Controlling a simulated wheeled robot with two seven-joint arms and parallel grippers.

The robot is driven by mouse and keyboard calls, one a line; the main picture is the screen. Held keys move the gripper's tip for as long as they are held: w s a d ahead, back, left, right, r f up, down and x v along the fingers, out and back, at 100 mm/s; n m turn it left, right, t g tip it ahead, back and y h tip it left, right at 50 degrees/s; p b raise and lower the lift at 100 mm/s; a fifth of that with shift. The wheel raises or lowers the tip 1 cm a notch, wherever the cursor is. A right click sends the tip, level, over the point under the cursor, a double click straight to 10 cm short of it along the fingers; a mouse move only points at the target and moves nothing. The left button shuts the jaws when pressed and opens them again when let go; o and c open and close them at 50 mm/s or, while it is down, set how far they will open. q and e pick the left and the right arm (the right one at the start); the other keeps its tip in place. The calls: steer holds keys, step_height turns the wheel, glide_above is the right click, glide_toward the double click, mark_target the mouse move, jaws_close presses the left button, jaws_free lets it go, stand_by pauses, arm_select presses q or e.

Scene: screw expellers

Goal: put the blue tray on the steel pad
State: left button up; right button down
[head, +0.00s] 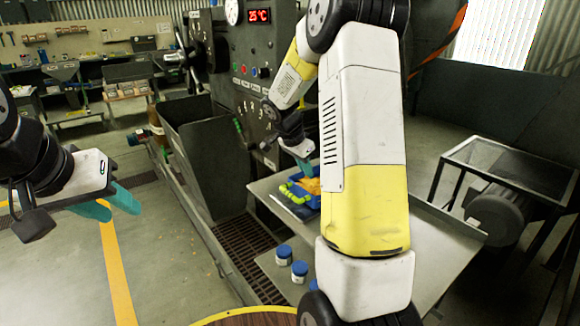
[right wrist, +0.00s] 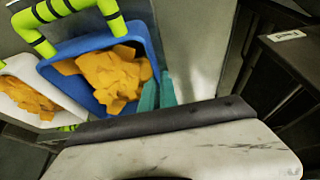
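The blue tray (head: 299,193) holds orange chunks and sits on the grey table beside the machine. In the right wrist view the blue tray (right wrist: 88,47) fills the upper left, with a green-and-black handle at its far side. My right gripper (head: 303,165) is over the tray. Its teal fingers (right wrist: 158,92) are close together at the tray's right rim; whether they are closed on it I cannot tell. My left gripper (head: 108,204) is open and empty, far left, away from the table. I cannot make out the steel pad; my right arm covers part of the table.
A white tray (right wrist: 14,68) with orange chunks lies left of the blue one. Several blue-lidded jars (head: 284,254) stand on the near part of the table (head: 265,262). The large grey machine (head: 238,75) rises behind. A mesh-topped frame (head: 510,165) stands at right.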

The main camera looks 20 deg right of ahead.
steer(key=c, duration=1.6)
jaws_free()
steer(key=shift+c, duration=0.2)
steer(key=v, duration=1.2)
steer(key=s+a+r+n+t+y, duration=0.1)
steer(key=s+a+n+y, duration=0.1)
steer(key=s+n, duration=0.3)
steer(key=s+a+r+n+t+y, duration=0.2)
steer(key=s+a+n, duration=0.3)
steer(key=s, duration=0.6)
steer(key=s+a+r+n+t+y, duration=0.1)
steer(key=s+a+r+n+y, duration=0.1)
steer(key=s, duration=0.7)
steer(key=a+n, duration=0.1)
steer(key=n, duration=0.1)
steer(key=shift+a+n+t, duration=0.15)
steer(key=shift+n+t, duration=0.25)
steer(key=shift+s, duration=0.15)
